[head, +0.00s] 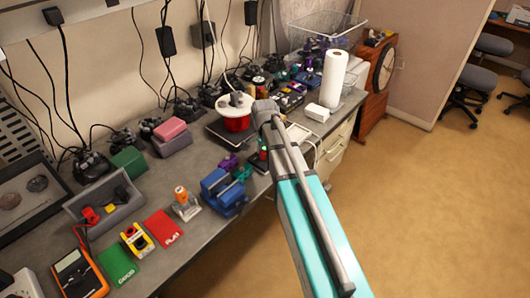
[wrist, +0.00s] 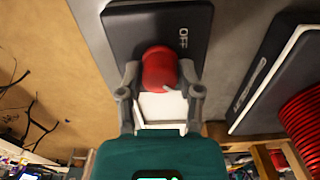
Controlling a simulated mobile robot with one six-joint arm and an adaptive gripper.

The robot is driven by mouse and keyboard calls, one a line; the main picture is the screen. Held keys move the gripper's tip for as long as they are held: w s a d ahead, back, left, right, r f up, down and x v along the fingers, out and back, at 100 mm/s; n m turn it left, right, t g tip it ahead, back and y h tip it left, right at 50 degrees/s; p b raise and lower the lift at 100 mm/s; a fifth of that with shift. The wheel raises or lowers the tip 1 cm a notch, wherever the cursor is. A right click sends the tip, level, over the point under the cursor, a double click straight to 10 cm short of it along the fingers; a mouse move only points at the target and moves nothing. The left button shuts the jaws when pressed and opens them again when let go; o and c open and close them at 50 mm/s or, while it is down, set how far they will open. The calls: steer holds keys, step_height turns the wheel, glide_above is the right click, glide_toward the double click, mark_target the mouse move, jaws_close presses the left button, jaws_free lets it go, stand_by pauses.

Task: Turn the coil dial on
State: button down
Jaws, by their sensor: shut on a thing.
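The coil dial (wrist: 158,68) is a red knob on a black box (wrist: 125,30) in the wrist view. The word OFF is printed on the box beside the knob, and a small pale mark shows at the knob's lower right edge. My gripper (wrist: 160,82) has one finger on each side of the knob and is shut on it. In the head view my arm hides most of the gripper and the dial. The coil (head: 237,122), with a red winding and a white top, stands on the bench just left of my arm. Its red winding (wrist: 304,125) shows at the right in the wrist view.
A blue vise (head: 224,192) stands near the bench's front edge, left of my arm. A glue bottle (head: 183,198), red card (head: 163,229) and multimeter (head: 78,272) lie further left. A paper towel roll (head: 333,78) stands behind.

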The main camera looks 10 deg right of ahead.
steer(key=shift+c, duration=1.3)
jaws_free()
